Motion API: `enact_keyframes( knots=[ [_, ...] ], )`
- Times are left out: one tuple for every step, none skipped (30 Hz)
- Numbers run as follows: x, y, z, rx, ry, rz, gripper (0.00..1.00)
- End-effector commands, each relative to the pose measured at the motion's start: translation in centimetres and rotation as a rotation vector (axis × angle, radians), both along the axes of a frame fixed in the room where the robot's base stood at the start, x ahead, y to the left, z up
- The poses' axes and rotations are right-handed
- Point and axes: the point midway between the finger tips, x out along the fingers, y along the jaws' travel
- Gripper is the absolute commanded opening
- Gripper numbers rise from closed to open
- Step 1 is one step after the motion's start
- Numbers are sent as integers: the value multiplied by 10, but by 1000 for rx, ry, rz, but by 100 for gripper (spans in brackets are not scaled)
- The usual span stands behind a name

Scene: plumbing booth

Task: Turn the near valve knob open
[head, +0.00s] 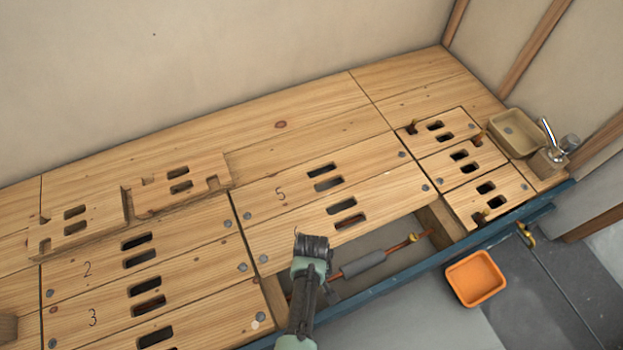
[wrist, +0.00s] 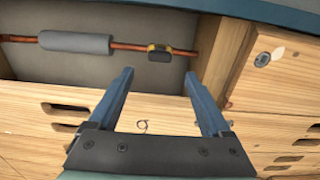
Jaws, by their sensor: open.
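My gripper (head: 311,246) is at the opening in the plank floor in the head view. In the wrist view its two blue fingers (wrist: 160,75) are spread, with nothing between them. A copper pipe (wrist: 20,38) with a grey sleeve (wrist: 74,42) runs through the opening. A yellow-and-black fitting (wrist: 159,54) on the pipe lies just past the fingertips, apart from them. A small yellow fitting shows on the pipe in the head view (head: 414,238). A yellow brass piece (head: 527,235) sits by the blue rail at right. I cannot tell which is the near valve knob.
Screwed planks with slots (head: 330,185) surround the opening. Two loose panels (head: 85,225) lie on the planks at left. A blue rail (head: 400,265) borders the front. An orange tray (head: 475,278) stands beyond it, and a tan tray (head: 516,132) at the back right.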

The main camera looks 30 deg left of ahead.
Motion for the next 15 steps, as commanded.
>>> enact_keyframes(
  knots=[
    [0,0,16,1,-1,0,82],
    [0,0,21,0,-1,0,82],
    [0,0,27,0,-1,0,82],
    [0,0,31,0,0,0,82],
    [0,0,35,0,-1,0,82],
    [0,0,39,0,-1,0,82],
    [0,0,42,1,-1,0,82],
    [0,0,44,0,0,0,82],
    [0,0,47,0,0,0,82],
    [0,0,48,0,0,0,82],
    [0,0,49,0,0,0,82],
    [0,0,50,0,0,0,82],
    [0,0,50,-1,1,0,82],
    [0,0,50,-1,1,0,82],
    [0,0,50,-1,1,0,82]
  ],
)
